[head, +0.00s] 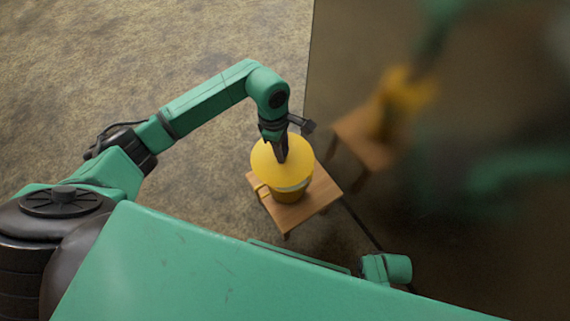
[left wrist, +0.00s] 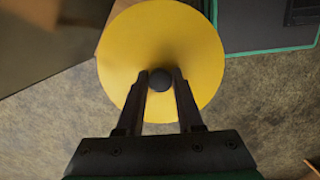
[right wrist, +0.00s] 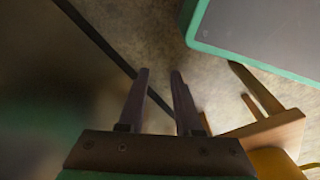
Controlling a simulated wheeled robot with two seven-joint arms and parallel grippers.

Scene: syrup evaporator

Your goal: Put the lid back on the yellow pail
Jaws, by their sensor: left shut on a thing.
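The yellow lid (head: 277,170) is a round disc with a dark knob (left wrist: 160,81) at its middle. My left gripper (left wrist: 163,78) is shut on the knob from above, and it also shows in the head view (head: 281,155). The yellow pail (head: 291,196) stands upright on a small wooden table, beneath the lid. A pale strip of the pail's rim shows below the lid's near edge, so the lid looks a little above the pail and shifted away. The lid hides most of the opening. My right gripper (right wrist: 160,75) is open and empty, away from the pail.
The small wooden table (head: 320,192) has little bare top around the pail. A dark, shiny wall (head: 480,130) stands close on the right and carries blurred reflections. The mottled floor (head: 130,60) is clear at the left and back.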

